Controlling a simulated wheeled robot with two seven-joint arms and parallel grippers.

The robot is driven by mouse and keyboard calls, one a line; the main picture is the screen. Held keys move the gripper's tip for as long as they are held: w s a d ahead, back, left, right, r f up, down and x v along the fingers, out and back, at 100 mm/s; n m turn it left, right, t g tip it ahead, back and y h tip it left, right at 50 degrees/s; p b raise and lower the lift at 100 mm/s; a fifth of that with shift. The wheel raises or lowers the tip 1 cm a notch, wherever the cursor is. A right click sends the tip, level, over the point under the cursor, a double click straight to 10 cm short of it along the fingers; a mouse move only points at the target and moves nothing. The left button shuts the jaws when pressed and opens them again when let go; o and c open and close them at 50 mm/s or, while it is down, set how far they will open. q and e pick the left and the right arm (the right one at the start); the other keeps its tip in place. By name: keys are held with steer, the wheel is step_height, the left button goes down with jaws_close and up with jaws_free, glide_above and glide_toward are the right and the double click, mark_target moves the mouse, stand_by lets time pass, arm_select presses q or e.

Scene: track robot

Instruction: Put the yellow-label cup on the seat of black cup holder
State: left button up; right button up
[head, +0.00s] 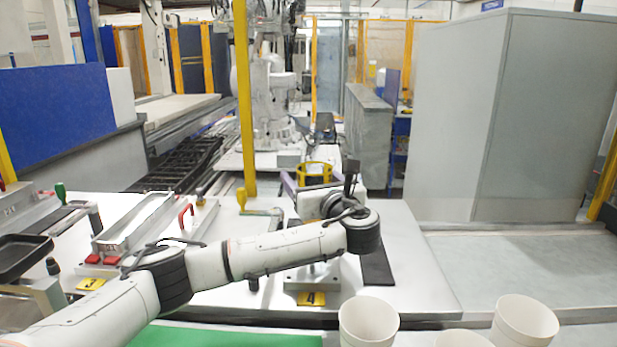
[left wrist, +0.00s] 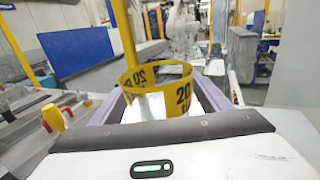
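The yellow-label cup (head: 314,170) shows as a yellow band beyond my left wrist in the head view. In the left wrist view the cup (left wrist: 182,100) has a black "20" on its band and looks see-through. My left gripper (left wrist: 160,105) has its purple fingers on either side of the cup, seemingly touching it; their tips are partly hidden. In the head view the left gripper (head: 303,180) is mostly behind my wrist. I cannot clearly make out a black cup holder; a flat black piece (head: 378,268) lies right of my wrist. My right gripper is not in view.
White cups (head: 369,325) (head: 525,320) stand at the near edge. Metal fixtures with red handles (head: 186,216) and a black tray (head: 22,256) are at left. A yellow post (head: 245,100) rises behind the table. A grey cabinet (head: 480,115) stands at right.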

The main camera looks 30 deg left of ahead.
arm_select(q)
steer(key=b+v, duration=0.1)
steer(key=v, duration=1.1)
steer(key=shift+r, duration=0.15)
